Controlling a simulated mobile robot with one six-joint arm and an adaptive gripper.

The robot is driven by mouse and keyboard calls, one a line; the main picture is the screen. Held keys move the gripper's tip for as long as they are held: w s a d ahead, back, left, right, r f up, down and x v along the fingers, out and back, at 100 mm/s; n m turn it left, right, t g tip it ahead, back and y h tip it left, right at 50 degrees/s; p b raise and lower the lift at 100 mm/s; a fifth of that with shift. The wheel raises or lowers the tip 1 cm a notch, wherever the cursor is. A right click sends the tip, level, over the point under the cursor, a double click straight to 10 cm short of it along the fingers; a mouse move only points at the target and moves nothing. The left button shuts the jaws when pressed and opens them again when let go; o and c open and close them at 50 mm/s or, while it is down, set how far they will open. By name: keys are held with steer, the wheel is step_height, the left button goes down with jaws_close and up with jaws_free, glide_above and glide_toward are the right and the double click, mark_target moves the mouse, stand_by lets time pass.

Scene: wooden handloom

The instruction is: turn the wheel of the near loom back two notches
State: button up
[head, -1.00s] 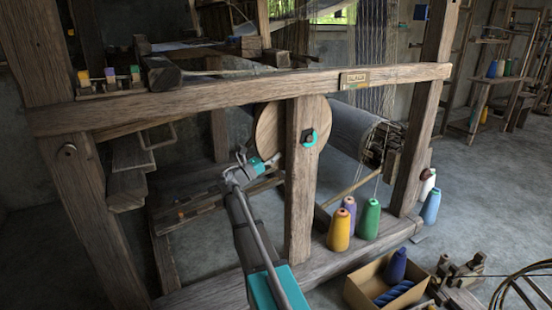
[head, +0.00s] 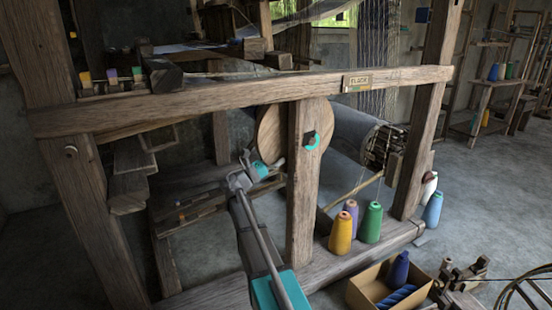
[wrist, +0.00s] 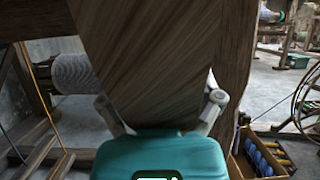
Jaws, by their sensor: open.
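The wheel (head: 268,132) is a round wooden disc on the near loom, partly hidden behind an upright post (head: 302,200). My gripper (head: 270,162) is at the wheel's lower left edge in the head view. In the wrist view my gripper (wrist: 162,108) is open, with one finger on each side of a broad wooden surface that looks like the wheel (wrist: 155,70). The fingertips are partly hidden, and I cannot tell whether they touch the wood.
The front beam (head: 200,100) runs above my gripper, with a small label plate (head: 357,82). Yellow (head: 341,232), purple and green (head: 371,222) cones stand on the lower rail right of the post. A cardboard box (head: 362,292) with yarn sits on the floor.

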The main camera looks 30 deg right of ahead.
steer(key=shift+a, duration=0.1)
steer(key=shift+s+a+m+y+p, duration=0.15)
steer(key=shift+a+m+y+p, duration=0.5)
steer(key=shift+a+p, duration=0.25)
steer(key=s+a+f+m+y+p, duration=0.3)
steer(key=s+a+m+y+p, duration=0.5)
steer(key=a, duration=0.7)
steer(key=s+a+f+m+t+y+p, duration=0.1)
steer(key=s+a+f+m+y+p, duration=0.2)
steer(key=s+a+m+y+p, duration=0.5)
steer(key=s+a+y+p, duration=0.1)
steer(key=s+a+y, duration=0.4)
steer(key=s+a, duration=0.2)
steer(key=shift+s+f, duration=0.15)
steer(key=shift+f, duration=0.2)
steer(key=shift+a+y, duration=0.1)
steer(key=shift+y, duration=0.15)
steer(key=shift+c, duration=0.2)
